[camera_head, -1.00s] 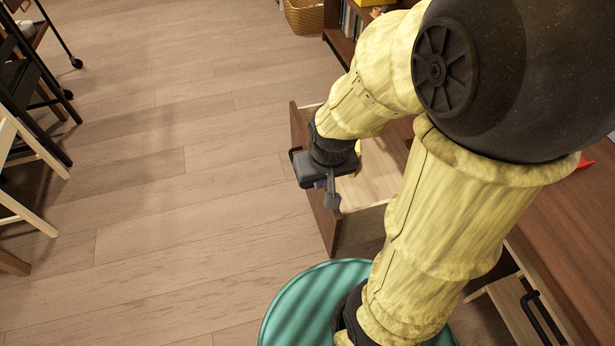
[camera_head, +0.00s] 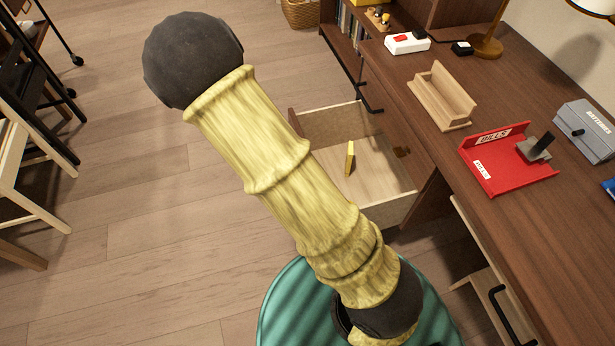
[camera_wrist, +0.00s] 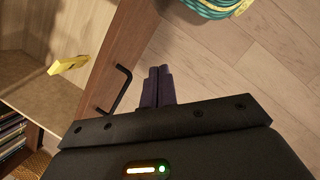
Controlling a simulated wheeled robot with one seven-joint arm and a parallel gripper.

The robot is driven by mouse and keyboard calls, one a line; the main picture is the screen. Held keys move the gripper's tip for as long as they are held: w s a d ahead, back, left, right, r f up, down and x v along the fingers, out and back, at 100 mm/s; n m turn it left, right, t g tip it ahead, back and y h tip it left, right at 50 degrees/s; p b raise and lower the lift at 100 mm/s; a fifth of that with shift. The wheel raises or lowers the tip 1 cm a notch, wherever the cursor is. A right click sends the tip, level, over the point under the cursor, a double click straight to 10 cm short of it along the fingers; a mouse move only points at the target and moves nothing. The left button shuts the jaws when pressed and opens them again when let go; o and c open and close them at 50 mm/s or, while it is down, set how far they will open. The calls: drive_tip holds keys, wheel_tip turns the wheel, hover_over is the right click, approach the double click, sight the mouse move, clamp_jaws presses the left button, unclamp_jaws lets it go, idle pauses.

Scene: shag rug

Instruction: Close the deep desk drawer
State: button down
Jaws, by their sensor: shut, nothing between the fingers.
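The deep desk drawer (camera_head: 398,210) stands pulled out from the desk in the head view. A small yellow object (camera_head: 350,160) is inside it. My arm covers part of the drawer's front there and hides my gripper. In the wrist view, the brown drawer front (camera_wrist: 122,42) with its black bar handle (camera_wrist: 121,78) lies just left of my gripper (camera_wrist: 158,70). The dark fingers are together and empty, on the outer side of the front, over the floor. I cannot tell whether they touch the front.
Another drawer (camera_head: 497,292) with a black handle is partly open at lower right. The desk top (camera_head: 490,225) holds a red tray (camera_head: 500,175), a wooden holder (camera_head: 435,100) and a grey box (camera_head: 588,130). Chairs stand at far left. The wooden floor (camera_head: 130,190) left of the drawer is clear.

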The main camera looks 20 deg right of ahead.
drive_tip(key=w+a+n+h+p, duration=0.1)
drive_tip(key=n+h+p, duration=0.1)
drive_tip(key=n, duration=0.1)
drive_tip(key=w+a+n+t+h+p, duration=0.1)
drive_tip(key=a+n+h+p, duration=0.1)
drive_tip(key=n, duration=0.1)
drive_tip(key=w+a+n+t+h+p, duration=0.1)
drive_tip(key=n+h+p, duration=0.1)
drive_tip(key=n+p, duration=0.1)
drive_tip(key=shift+w+a+r, duration=0.2)
drive_tip(key=shift+a+r, duration=0.1)
drive_tip(key=d+r+b+x, duration=0.1)
drive_tip(key=d+r+x, duration=0.1)
drive_tip(key=x, duration=1.1)
drive_tip(key=shift+w+r, duration=0.1)
drive_tip(key=shift+w, duration=0.05)
